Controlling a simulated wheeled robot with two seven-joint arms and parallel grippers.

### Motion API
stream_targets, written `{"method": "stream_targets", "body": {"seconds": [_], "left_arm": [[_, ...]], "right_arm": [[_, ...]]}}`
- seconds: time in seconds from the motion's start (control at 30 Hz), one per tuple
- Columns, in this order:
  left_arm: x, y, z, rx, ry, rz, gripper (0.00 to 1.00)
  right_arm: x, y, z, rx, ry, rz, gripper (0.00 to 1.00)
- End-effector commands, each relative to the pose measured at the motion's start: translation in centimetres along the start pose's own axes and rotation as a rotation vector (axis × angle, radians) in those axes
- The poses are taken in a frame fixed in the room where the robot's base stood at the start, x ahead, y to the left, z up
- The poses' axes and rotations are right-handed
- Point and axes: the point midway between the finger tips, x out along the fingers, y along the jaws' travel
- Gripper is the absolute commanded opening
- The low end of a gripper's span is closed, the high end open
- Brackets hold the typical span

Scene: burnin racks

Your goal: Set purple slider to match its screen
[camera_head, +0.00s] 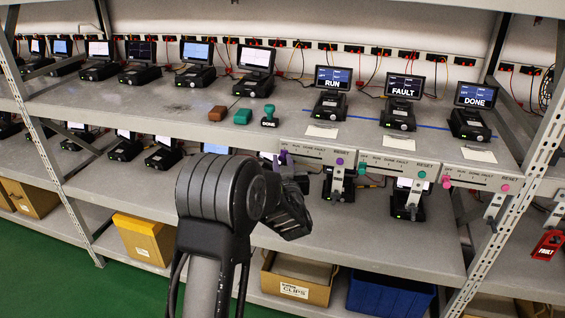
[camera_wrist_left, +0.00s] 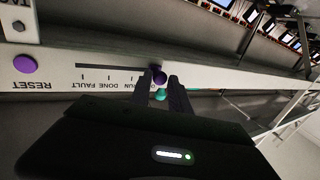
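The purple slider knob (camera_wrist_left: 159,74) sits between the two fingertips of my left gripper (camera_wrist_left: 161,80) in the left wrist view. The fingers look parted around it, with a small gap on the right. In the head view the knob (camera_head: 283,156) is at the left end of the left slider panel (camera_head: 315,155), which has a purple RESET button (camera_head: 340,161). Its labels include RUN, DONE and FAULT; a finger partly covers RUN in the wrist view. The screen (camera_head: 333,78) above reads RUN. My right gripper is out of view.
Two similar panels with a teal knob (camera_head: 362,168) and a pink knob (camera_head: 446,182) stand to the right. Their screens read FAULT (camera_head: 404,86) and DONE (camera_head: 476,95). Metal uprights frame the rack.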

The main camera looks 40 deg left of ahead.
Motion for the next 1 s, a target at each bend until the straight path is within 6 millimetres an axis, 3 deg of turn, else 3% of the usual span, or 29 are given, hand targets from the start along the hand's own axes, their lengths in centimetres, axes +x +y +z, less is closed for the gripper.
{"method": "stream_targets", "body": {"seconds": [0.27,1.0], "left_arm": [[-0.01,-0.01,-0.01,0.0,0.0,0.0,0.0],[-0.01,-0.03,0.01,0.0,0.0,-0.001,0.0]], "right_arm": [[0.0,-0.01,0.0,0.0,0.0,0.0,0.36],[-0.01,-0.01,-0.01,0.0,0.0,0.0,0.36]]}}
